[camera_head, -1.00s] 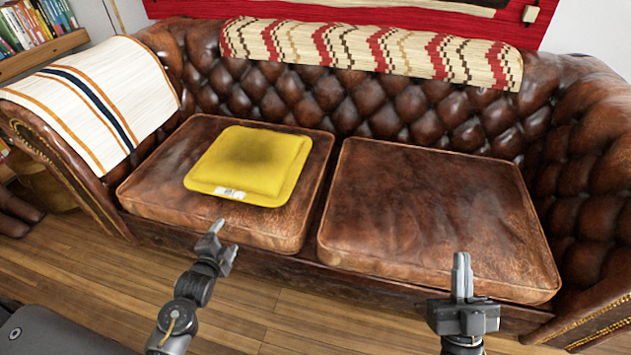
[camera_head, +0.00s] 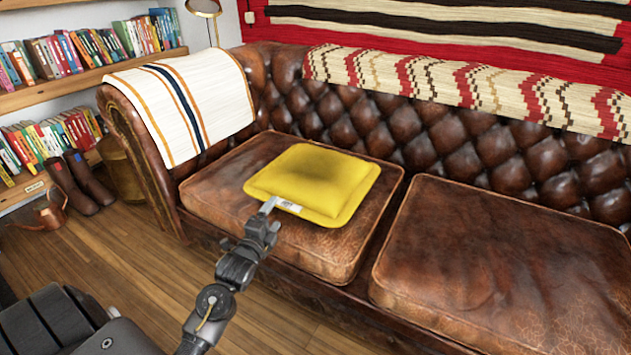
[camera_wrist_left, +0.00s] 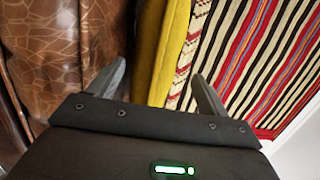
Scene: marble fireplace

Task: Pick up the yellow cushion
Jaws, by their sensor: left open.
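The yellow cushion (camera_head: 318,182) lies flat on the left seat of the brown leather sofa, with a white label on its front edge. My left gripper (camera_head: 268,206) is at the cushion's front left edge, beside the label. In the left wrist view my left gripper (camera_wrist_left: 160,82) is open, and the edge of the yellow cushion (camera_wrist_left: 158,48) shows between its two spread fingers. I cannot tell whether the fingers touch it. My right gripper is out of view.
The left seat pad (camera_head: 225,190) is bare around the cushion, and the right seat pad (camera_head: 500,260) is clear. A striped throw (camera_head: 185,95) covers the left armrest. Bookshelves (camera_head: 90,75), boots (camera_head: 85,180) and a copper watering can (camera_head: 50,210) stand at the left.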

